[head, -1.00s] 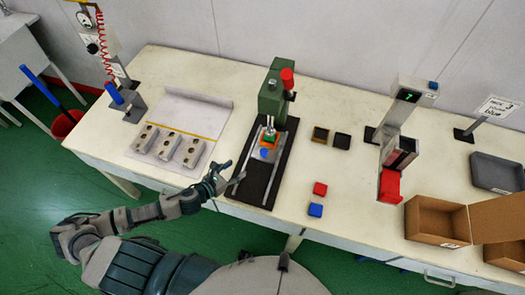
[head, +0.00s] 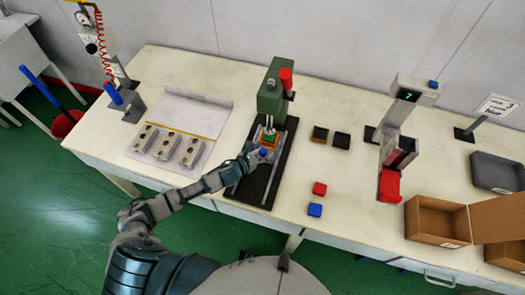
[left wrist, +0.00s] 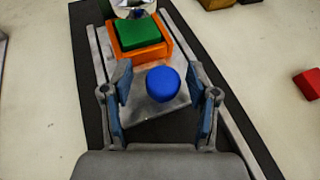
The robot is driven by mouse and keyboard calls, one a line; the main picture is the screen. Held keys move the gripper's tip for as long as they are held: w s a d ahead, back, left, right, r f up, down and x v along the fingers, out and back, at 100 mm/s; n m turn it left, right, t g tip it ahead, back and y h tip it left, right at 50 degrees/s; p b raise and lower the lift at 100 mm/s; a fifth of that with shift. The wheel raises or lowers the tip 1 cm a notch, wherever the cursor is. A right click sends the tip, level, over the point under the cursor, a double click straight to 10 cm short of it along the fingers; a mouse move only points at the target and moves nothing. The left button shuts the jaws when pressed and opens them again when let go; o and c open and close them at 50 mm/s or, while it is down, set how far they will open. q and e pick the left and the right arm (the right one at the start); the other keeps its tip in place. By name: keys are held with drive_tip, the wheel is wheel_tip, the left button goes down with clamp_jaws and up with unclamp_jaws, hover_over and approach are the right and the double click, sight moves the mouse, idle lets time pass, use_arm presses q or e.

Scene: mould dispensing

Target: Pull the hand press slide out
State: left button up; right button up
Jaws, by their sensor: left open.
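The green hand press (head: 272,92) stands on a black base with two rails. Its slide is a grey plate (left wrist: 150,112) with a blue knob (left wrist: 163,84) at its near end and an orange holder (left wrist: 163,51) with a green block (left wrist: 139,33) behind the knob. The holder sits under the press ram. In the left wrist view my left gripper (left wrist: 162,103) is open, its two blue-padded fingers on either side of the blue knob and apart from it. In the head view the left gripper (head: 258,152) is at the knob. My right gripper does not show.
Several grey mould blocks (head: 167,145) lie on a sheet at left. A red block (head: 320,188), a blue block (head: 315,210) and two dark square pieces lie right of the press. A dispenser stand (head: 402,120) and an open cardboard box (head: 437,220) are farther right.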

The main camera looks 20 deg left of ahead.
use_arm(q)
drive_tip(key=shift+d, duration=0.2)
clamp_jaws()
drive_tip(key=shift+s+p, duration=0.3)
drive_tip(key=shift+s, duration=0.25)
drive_tip(key=s+p, duration=0.1)
drive_tip(key=s, duration=0.2)
drive_tip(key=s+p, duration=0.1)
drive_tip(key=s, duration=0.2)
drive_tip(key=s+p, duration=0.1)
drive_tip(key=s, duration=0.2)
drive_tip(key=shift+s+a+r, duration=0.1)
drive_tip(key=shift+a, duration=0.15)
drive_tip(key=s, duration=0.9)
drive_tip(key=shift+a+p, duration=0.15)
drive_tip(key=shift+p, duration=0.15)
drive_tip(key=shift+s, duration=0.4)
